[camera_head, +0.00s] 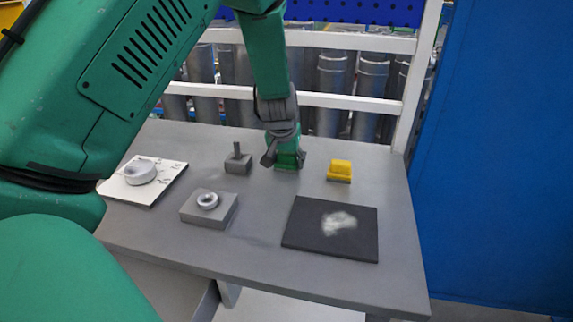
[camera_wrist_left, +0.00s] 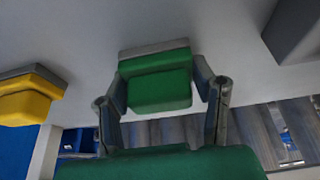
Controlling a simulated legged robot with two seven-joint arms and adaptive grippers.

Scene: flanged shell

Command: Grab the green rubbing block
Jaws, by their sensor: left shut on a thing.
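The green rubbing block (camera_head: 288,160) is at the back middle of the grey table in the head view, directly under my left gripper (camera_head: 284,158). In the left wrist view the green block (camera_wrist_left: 158,78) has a grey layer along its far side. The fingers of my left gripper (camera_wrist_left: 160,88) are on both sides of it, shut on it. I cannot tell whether the block touches the table or is slightly raised. My right gripper is not in view.
A yellow block (camera_head: 339,170) stands right of the green one, and a grey block with a peg (camera_head: 238,160) left of it. In front are a grey block with a ring (camera_head: 209,207), a white board with a round part (camera_head: 143,181), and a dark mat with a whitish patch (camera_head: 331,229).

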